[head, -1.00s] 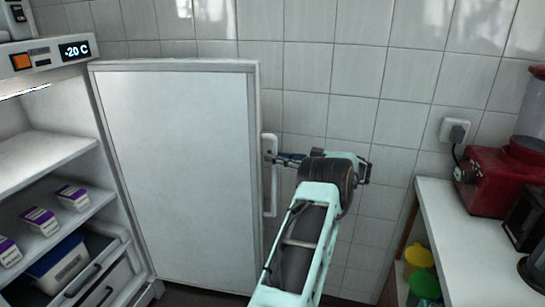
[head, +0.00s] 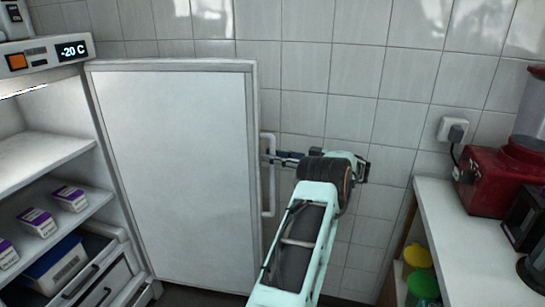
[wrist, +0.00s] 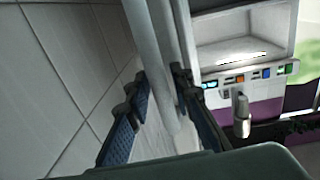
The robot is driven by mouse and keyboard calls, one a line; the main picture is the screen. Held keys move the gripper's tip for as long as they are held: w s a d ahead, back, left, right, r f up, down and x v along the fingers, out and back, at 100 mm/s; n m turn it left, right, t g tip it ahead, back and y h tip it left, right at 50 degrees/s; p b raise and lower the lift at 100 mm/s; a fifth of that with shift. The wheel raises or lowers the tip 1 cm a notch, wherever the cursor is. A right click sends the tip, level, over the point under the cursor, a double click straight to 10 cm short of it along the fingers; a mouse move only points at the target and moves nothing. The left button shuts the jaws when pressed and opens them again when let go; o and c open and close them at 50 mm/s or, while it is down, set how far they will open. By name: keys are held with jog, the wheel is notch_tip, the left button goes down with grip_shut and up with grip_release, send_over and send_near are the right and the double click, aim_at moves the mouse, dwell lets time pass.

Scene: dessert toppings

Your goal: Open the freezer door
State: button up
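The freezer door (head: 175,170) is a flat white panel standing swung wide open, its free edge at the right. A white vertical bar handle (head: 268,200) is on that edge; the bar also shows in the wrist view (wrist: 150,45). My gripper (head: 270,157) is at the handle, reaching it from the right. In the wrist view its two blue-padded fingers (wrist: 160,85) stand apart on either side of the bar, with no clear grip on it. Whether a finger touches the bar is hard to tell. The freezer (head: 50,150) is open at the left, its display reading -20 C.
Purple-and-white boxes (head: 70,198) stand on a freezer shelf, above drawers (head: 90,285). A tiled wall (head: 330,60) is close behind the door and my arm. A white counter (head: 480,240) with a red machine (head: 495,180) is at the right; yellow and green containers (head: 420,270) sit below.

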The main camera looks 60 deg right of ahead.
jog(key=s+d, duration=0.1)
jog(key=s, duration=1.1)
jog(key=shift+d, duration=0.3)
jog(key=shift+w, duration=0.1)
